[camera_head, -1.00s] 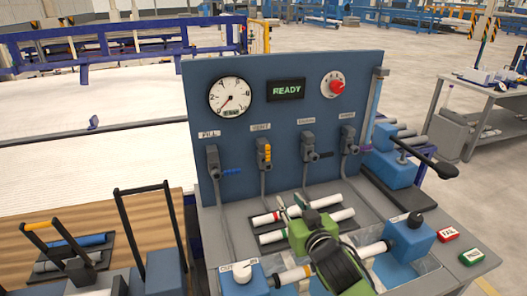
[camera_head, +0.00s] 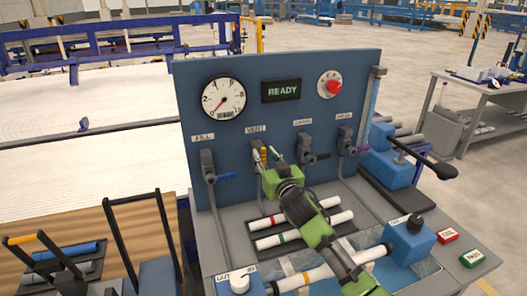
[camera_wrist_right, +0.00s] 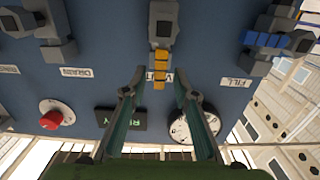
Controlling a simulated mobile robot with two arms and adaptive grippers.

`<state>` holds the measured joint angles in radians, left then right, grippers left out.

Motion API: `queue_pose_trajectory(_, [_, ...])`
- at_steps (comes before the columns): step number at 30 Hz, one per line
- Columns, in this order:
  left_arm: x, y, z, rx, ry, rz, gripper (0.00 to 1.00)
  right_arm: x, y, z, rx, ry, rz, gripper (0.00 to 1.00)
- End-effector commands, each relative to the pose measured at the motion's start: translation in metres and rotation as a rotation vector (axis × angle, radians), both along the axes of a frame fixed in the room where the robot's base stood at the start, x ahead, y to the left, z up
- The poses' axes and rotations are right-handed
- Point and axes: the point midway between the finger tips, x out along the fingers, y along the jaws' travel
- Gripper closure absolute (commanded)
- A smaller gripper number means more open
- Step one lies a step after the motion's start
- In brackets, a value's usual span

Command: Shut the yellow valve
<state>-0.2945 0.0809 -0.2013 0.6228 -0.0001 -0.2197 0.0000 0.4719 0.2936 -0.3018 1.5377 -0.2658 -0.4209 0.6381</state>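The yellow valve (camera_head: 263,155) is on the blue panel under the VENT label, second from the left. Its yellow handle stands upright, in line with its pipe. My right gripper (camera_head: 271,156) is in front of the panel at this valve and partly covers it in the head view. In the right wrist view, which is upside down, the yellow handle (camera_wrist_right: 160,70) lies between the two spread fingers (camera_wrist_right: 159,82) of my right gripper. Gaps show on both sides of the handle. My left gripper is not in view.
A blue-handled valve (camera_head: 208,165) is to the left; a black-handled valve (camera_head: 306,150) and a purple-handled valve (camera_head: 348,144) are to the right. The gauge (camera_head: 223,96), READY display (camera_head: 282,90) and red knob (camera_head: 333,86) sit above. White pipes (camera_head: 284,237) lie below my right arm.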

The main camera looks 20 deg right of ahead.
Motion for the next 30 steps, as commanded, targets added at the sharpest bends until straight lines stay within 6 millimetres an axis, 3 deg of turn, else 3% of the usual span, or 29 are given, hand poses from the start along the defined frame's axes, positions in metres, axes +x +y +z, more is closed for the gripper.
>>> queue_pose_trajectory(6, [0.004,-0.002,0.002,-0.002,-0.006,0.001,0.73,0.016,0.0,0.0,-0.002,0.0,-0.001,0.73])
queue_pose_trajectory(16, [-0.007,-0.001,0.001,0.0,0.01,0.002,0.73,0.018,0.0,-0.001,-0.001,0.001,-0.001,0.73])
queue_pose_trajectory(19, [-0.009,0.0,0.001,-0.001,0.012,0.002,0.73,0.018,0.0,-0.001,-0.001,0.001,-0.001,0.99])
queue_pose_trajectory(30, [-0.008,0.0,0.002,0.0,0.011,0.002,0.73,0.018,-0.001,-0.001,0.02,0.003,0.0,1.0])
